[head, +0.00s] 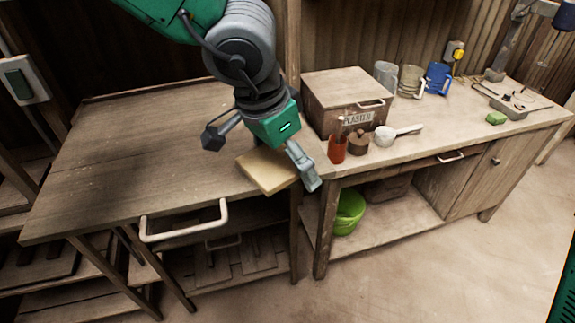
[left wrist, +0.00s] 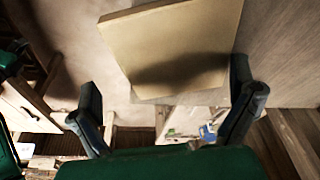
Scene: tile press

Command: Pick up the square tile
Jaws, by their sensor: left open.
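The square tile (head: 267,170) is pale tan and lies flat at the right front corner of the left wooden table (head: 130,140), partly past its edge. In the left wrist view the tile (left wrist: 185,35) fills the upper middle, with a dark shadow on it. My left gripper (head: 260,155) is open above the tile, its fingers spread to either side. In the left wrist view the fingers (left wrist: 168,95) stand apart with nothing held between them. I cannot tell whether a finger touches the tile. My right gripper is not in view.
A plaster box (head: 345,98), a red cup (head: 337,149), a small brown jar (head: 358,142) and a white ladle (head: 390,135) stand on the right bench close to my gripper. Mugs (head: 410,80) stand further back. A green bucket (head: 348,212) is below. The left table top is mostly clear.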

